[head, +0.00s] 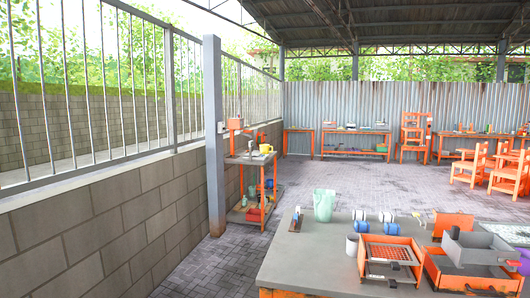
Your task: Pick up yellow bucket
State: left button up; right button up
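A small yellow object (266,148), which looks like the yellow bucket, sits on top of an orange-framed stand (250,160) beside the grey post, left of the middle in the head view. It is far off and small, so its handle and details cannot be made out. Neither of my grippers can be made out in this view.
A grey-topped table (310,262) fills the lower right, bearing a greenish container (324,205), an orange tray (390,256) and grey boxes. A block wall (110,225) runs along the left. Paved floor (195,270) is open between wall and table. Orange chairs (470,166) stand back right.

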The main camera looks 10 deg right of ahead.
aim_at(264, 148)
jog(key=u, duration=0.6)
jog(key=i, duration=3.9)
jog(key=z, duration=1.7)
jog(key=i, duration=8.15)
